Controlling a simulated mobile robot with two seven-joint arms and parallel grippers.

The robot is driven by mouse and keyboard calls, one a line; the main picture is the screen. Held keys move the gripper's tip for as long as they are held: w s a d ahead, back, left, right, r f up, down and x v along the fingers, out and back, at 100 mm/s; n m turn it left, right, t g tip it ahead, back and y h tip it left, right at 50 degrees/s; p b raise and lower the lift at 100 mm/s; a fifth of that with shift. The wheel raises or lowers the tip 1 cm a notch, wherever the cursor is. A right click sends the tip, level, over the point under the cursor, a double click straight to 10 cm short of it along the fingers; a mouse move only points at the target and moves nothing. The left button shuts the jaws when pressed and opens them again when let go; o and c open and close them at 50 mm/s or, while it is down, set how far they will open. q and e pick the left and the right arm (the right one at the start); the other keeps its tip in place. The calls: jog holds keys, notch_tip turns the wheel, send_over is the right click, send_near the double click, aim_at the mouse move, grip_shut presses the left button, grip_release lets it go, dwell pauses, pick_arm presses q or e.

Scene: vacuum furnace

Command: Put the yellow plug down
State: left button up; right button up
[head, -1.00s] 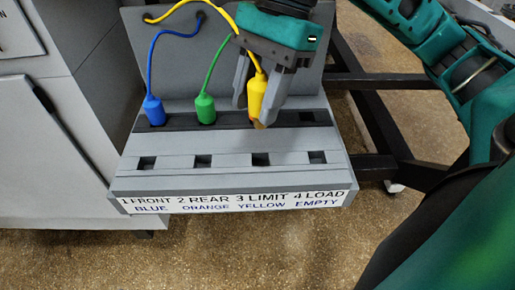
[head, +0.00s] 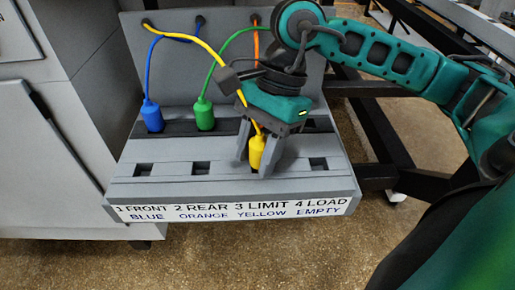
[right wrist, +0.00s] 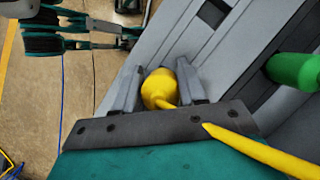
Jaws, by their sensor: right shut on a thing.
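The yellow plug (head: 256,152) is upright between the fingers of my right gripper (head: 258,160), which is shut on it. It stands over the front row of square sockets, at the third position, above the word YELLOW on the label. Its lower end and that socket are hidden, so I cannot tell whether it is seated. In the right wrist view the yellow plug (right wrist: 158,86) sits between both fingers of the right gripper (right wrist: 160,88), with its yellow cable running to the right.
The blue plug (head: 152,117) and green plug (head: 205,114) stand in the dark back row. An orange cable (head: 256,45) hangs from the back panel. Front sockets one (head: 145,170), two (head: 201,168) and four (head: 318,164) are empty. A label strip (head: 235,208) runs along the front edge.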

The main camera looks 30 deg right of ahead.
jog(key=shift+f+b, duration=0.4)
jog(key=o, duration=1.1)
jog(key=shift+r, duration=0.1)
jog(key=shift+c, duration=0.2)
pick_arm(q)
jog(key=shift+w+d+f, duration=0.1)
jog(key=shift+w, duration=0.05)
pick_arm(e)
jog(key=shift+r, duration=0.1)
jog(key=shift+r+p, duration=0.25)
jog(key=shift+p, duration=0.25)
jog(key=shift+d+r, duration=0.1)
jog(key=shift+r, duration=0.25)
pick_arm(q)
jog(key=shift+s+a+r+p, duration=0.25)
jog(key=shift+s+a+p, duration=0.15)
jog(key=shift+a+p, duration=0.25)
pick_arm(e)
jog(key=v, duration=1.1)
jog(key=shift+d, duration=0.2)
pick_arm(q)
jog(key=shift+d, duration=0.2)
pick_arm(e)
jog(key=shift+w, duration=0.1)
